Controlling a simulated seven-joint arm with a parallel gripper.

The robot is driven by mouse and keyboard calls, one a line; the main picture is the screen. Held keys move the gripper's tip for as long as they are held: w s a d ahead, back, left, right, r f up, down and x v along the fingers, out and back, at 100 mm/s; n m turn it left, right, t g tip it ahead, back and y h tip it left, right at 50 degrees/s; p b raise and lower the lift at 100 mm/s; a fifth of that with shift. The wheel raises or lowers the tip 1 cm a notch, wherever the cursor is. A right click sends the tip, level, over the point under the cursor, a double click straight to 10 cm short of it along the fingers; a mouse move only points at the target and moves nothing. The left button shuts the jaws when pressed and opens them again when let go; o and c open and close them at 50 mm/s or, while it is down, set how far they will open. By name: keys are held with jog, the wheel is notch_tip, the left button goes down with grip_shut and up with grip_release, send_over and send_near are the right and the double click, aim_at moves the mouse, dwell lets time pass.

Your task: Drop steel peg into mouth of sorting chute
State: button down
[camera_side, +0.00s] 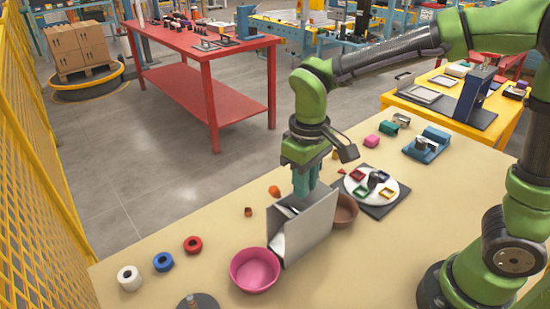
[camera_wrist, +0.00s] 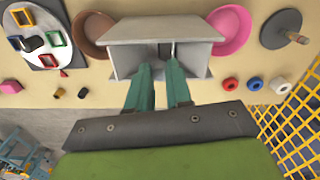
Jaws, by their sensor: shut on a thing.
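The grey sorting chute (camera_side: 310,232) stands on the tan table between two bowls. In the wrist view the chute (camera_wrist: 160,28) is at top centre, with its open mouth facing my fingers. My gripper (camera_side: 304,190) points down, with its green fingertips right at the chute's mouth. In the wrist view the fingertips of my gripper (camera_wrist: 161,78) reach into the mouth area, a small gap apart. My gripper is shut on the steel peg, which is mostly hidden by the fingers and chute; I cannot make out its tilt.
A pink bowl (camera_side: 255,284) and a brown bowl (camera_side: 345,208) flank the chute closely. White, blue and red rings (camera_side: 193,244) lie at the left. A round white plate (camera_side: 370,186) with coloured frames is at the right.

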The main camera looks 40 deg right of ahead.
dwell(0.3)
jog(key=c, duration=1)
grip_release()
jog(key=shift+o, duration=0.2)
jog(key=shift+r, duration=0.1)
notch_tip(320, 180, up, 17)
jog(key=shift+f, duration=0.2)
jog(key=s+d+f+m+t+y, duration=0.2)
jog(key=s+d+f+m+t, duration=0.3)
jog(key=s+d+f+t, duration=0.2)
jog(key=shift+s+d+f+m, duration=0.4)
jog(key=shift+s+d+f, duration=0.5)
jog(key=shift+s+d, duration=0.3)
